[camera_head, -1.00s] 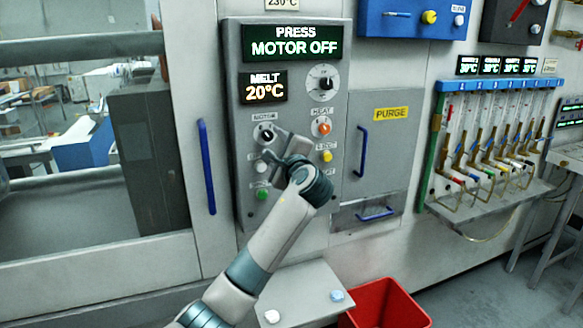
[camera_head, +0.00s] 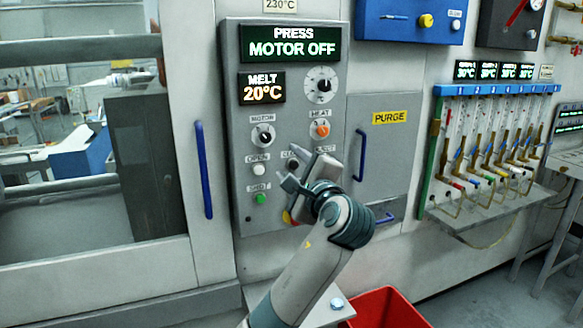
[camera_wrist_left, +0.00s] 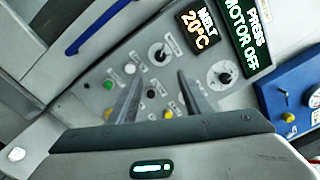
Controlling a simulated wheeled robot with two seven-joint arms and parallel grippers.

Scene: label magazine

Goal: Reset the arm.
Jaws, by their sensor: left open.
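My left gripper (camera_head: 291,168) is open and empty. It is in front of the lower right part of the grey control panel (camera_head: 240,220), with its fingers pointing up and left. In the left wrist view, the two fingers (camera_wrist_left: 158,78) stand apart with only the panel behind them. The motor knob (camera_head: 263,135) and the orange heat knob (camera_head: 320,130) are clear of the gripper. The white button (camera_head: 258,170) and green button (camera_head: 261,199) show to its left. The gripper partly hides other buttons. The displays read "PRESS MOTOR OFF" and "MELT 20°C". My right gripper is out of view.
A blue door handle (camera_head: 204,170) is left of the panel. A grey purge door (camera_head: 385,160) with blue handles is to its right. A red bin (camera_head: 385,308) stands below, beside a light ledge (camera_head: 335,312). Hoses with coloured fittings hang farther right.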

